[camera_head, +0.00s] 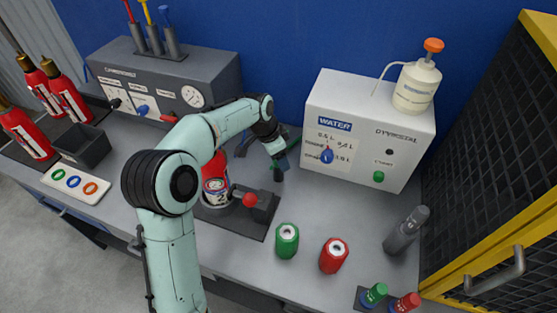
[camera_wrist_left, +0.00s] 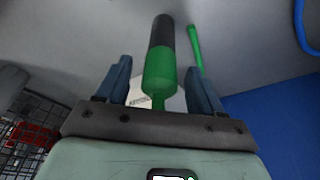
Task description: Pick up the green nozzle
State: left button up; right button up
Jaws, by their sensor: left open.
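The green nozzle (camera_wrist_left: 160,72), with a dark upper part and a thin green stem, shows between my open left fingers in the left wrist view. I cannot tell whether either finger touches it. In the head view my left gripper (camera_head: 279,164) is low over the bench, just left of the white WATER box. There the nozzle is mostly hidden by the gripper and arm. A thin green rod (camera_wrist_left: 196,48) shows beside the nozzle in the wrist view. My right gripper is not in view.
The WATER box (camera_head: 345,160) stands close on the right. A red extinguisher (camera_head: 216,180) is partly behind my arm. A green canister (camera_head: 286,241), a red canister (camera_head: 333,256) and a grey bottle (camera_head: 403,232) stand nearer. A yellow-framed mesh door (camera_head: 500,255) bounds the right.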

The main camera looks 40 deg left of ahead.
pick_arm(q)
jog(key=shift+f, duration=0.1)
jog(key=c, duration=1.2)
